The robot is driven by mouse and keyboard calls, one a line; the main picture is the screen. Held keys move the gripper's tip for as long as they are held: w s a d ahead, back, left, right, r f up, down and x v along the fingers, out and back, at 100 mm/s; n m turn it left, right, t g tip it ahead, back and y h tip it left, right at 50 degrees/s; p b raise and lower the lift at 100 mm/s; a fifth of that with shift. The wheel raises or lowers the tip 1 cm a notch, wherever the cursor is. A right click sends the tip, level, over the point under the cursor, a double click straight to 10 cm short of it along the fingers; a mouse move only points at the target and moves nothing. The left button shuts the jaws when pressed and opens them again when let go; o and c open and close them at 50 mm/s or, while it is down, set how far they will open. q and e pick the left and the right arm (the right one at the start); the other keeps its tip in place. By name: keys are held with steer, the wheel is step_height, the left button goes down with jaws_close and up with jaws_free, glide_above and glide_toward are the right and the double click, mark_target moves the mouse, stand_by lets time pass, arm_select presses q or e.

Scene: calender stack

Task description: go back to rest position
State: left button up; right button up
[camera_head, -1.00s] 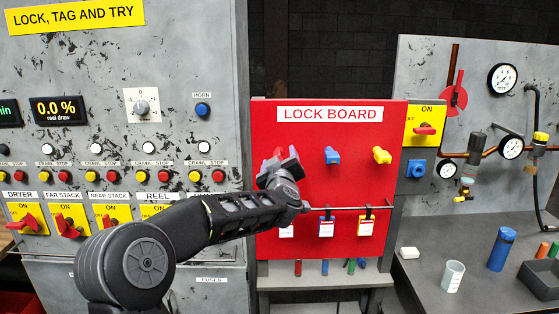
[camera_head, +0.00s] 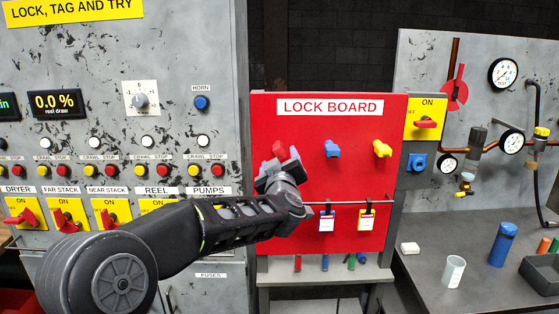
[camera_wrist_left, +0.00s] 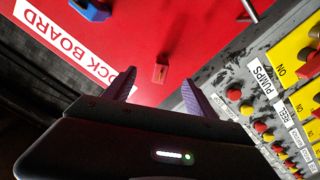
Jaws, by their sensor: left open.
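My left gripper (camera_head: 277,165) is in front of the left part of the red lock board (camera_head: 355,115) in the head view. In the left wrist view its two fingers (camera_wrist_left: 158,95) are spread apart with nothing held between them. A red padlock (camera_head: 280,149) shows just behind the fingertips on the board. A blue padlock (camera_head: 332,149) and a yellow padlock (camera_head: 381,149) hang to its right. The arm hides the lower left of the board. My right gripper is not in view.
Two tags (camera_head: 326,222) hang on a rail below the padlocks. A grey control panel (camera_head: 110,90) with switches and buttons stands at left. At right, a grey bench (camera_head: 430,265) holds a blue cylinder (camera_head: 502,244), a cup (camera_head: 454,271) and a dark tray (camera_head: 541,274).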

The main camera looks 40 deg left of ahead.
arm_select(q)
steer(key=shift+s+d, duration=0.45)
steer(key=shift+s, duration=0.1)
steer(key=shift+w+d+f, duration=0.1)
steer(key=shift+w+d, duration=0.1)
steer(key=d+f+m+g+h, duration=0.15)
steer(key=d+f+h, duration=0.3)
steer(key=f, duration=0.75)
steer(key=d+f+m+h, duration=0.25)
steer(key=d+f, duration=0.25)
steer(key=f, duration=0.6)
steer(key=s+d+f+m+g+h, duration=0.1)
steer(key=s+d+f+g+h, duration=0.15)
steer(key=d+f, duration=0.45)
steer(key=s+d+f+m+g+h, duration=0.1)
steer(key=s+d+f+h, duration=0.2)
steer(key=f, duration=0.7)
steer(key=s+d+f+m+g, duration=0.2)
steer(key=s+d+f, duration=0.4)
steer(key=s, duration=0.3)
steer(key=s+d+f+m+g+h, duration=0.1)
steer(key=s+d+f+g, duration=0.3)
steer(key=s+d+f, duration=0.3)
steer(key=s+d+f+m+g+h, duration=0.1)
steer(key=s+d+f, duration=0.5)
steer(key=s, duration=0.7)
steer(key=shift+d+f+m+g, duration=0.15)
steer(key=shift+f+m+g, duration=0.05)
steer(key=shift+m+g, duration=0.7)
